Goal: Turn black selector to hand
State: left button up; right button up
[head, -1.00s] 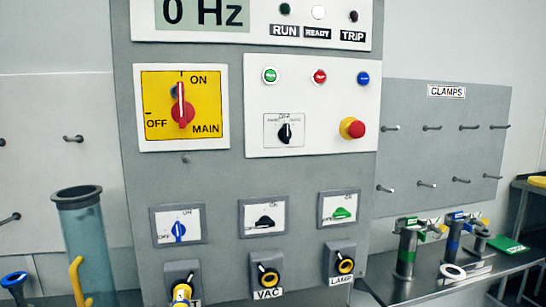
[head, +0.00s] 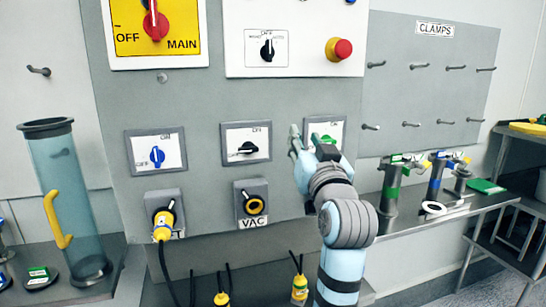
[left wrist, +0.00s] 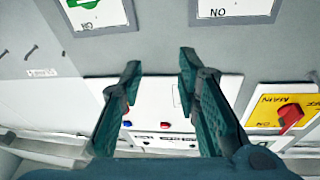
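The black selector (head: 267,50) is on the white upper panel, on a small plate with OFF at the top and fainter labels at each side. Its pointer looks upright, toward OFF. My left gripper (head: 305,140) is in front of the cabinet, below and right of the selector, beside the green lamp switch. It touches nothing that I can see. In the left wrist view the picture is upside down, and the fingers (left wrist: 158,65) stand apart and empty before the white panel (left wrist: 150,98). I cannot make out the selector there. My right gripper is not in view.
The red emergency button (head: 338,49) is right of the selector. The yellow main switch (head: 155,27) is to its left. A second black knob (head: 247,148) sits lower, above the VAC socket (head: 251,203). Clamps (head: 392,185) stand on the right bench.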

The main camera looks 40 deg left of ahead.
aim_at(269, 54)
pick_arm(q)
jog(key=s+r+n+g+y, duration=0.1)
jog(key=s+r+n+y, duration=0.3)
jog(key=r, duration=0.8)
jog(key=shift+m+g, duration=0.3)
jog(key=shift+m, duration=0.1)
jog(key=p+x, duration=0.1)
jog(key=x, duration=0.3)
jog(key=p+x, duration=0.1)
jog(key=x, duration=0.3)
jog(key=p+x, duration=0.1)
jog(key=x, duration=0.3)
jog(key=shift+s+a+f, duration=0.2)
jog(key=shift+a+f, duration=0.15)
jog(key=shift+w+a+r, duration=0.2)
jog(key=shift+w+a, duration=0.05)
jog(key=shift+a, duration=0.15)
jog(key=shift+w, duration=0.1)
jog(key=shift+a, duration=0.1)
grip_shut()
